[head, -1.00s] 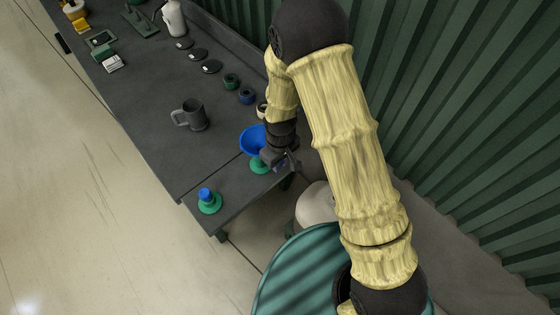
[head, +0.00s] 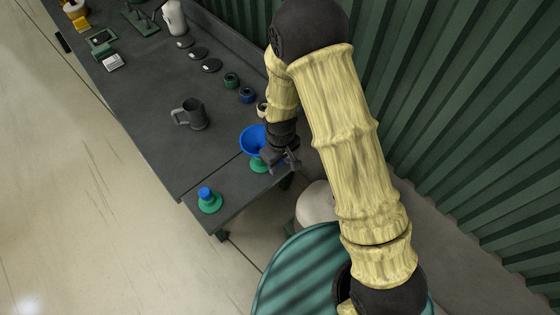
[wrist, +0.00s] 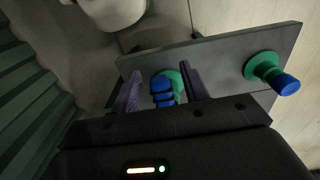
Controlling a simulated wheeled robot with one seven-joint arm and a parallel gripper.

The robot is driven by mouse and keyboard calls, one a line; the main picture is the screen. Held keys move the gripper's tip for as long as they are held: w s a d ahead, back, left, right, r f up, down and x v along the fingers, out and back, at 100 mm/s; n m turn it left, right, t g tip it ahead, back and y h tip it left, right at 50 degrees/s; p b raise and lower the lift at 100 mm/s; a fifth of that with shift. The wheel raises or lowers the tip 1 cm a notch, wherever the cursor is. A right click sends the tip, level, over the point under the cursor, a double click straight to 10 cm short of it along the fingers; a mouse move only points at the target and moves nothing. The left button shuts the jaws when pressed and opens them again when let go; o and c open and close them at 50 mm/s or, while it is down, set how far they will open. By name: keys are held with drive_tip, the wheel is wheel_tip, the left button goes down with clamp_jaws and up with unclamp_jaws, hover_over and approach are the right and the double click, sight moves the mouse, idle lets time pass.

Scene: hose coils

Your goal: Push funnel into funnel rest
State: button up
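My gripper (head: 281,158) is just right of the funnel and stand in the head view. In the wrist view my gripper's fingers (wrist: 161,90) are spread, with a ribbed blue part (wrist: 162,92) visible between them and gaps on both sides. The green stand (wrist: 174,75) shows behind it.
A second green stand with a blue top (head: 208,200) is at the bench corner; it also shows in the wrist view (wrist: 264,68). A grey mug (head: 192,114), dark discs and small rings stand farther along the bench (head: 150,140). A green corrugated wall is on the right.

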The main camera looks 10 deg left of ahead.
drive_tip(key=shift+r+p, duration=1.7)
drive_tip(key=shift+r, duration=0.55)
idle(0.5)
wheel_tip(320, 180, up, 17)
drive_tip(key=b, duration=0.2)
drive_tip(key=shift+r+b, duration=0.2)
drive_tip(key=shift+b, duration=0.15)
idle(1.4)
drive_tip(key=s+d+m+t, duration=0.1)
drive_tip(key=s+d+m, duration=0.2)
drive_tip(key=d, duration=0.7)
drive_tip(key=s+d+m+t, duration=0.1)
drive_tip(key=s+d+m, duration=0.2)
drive_tip(key=d+m, duration=0.4)
drive_tip(key=d, duration=0.4)
drive_tip(key=shift+d+t, duration=0.3)
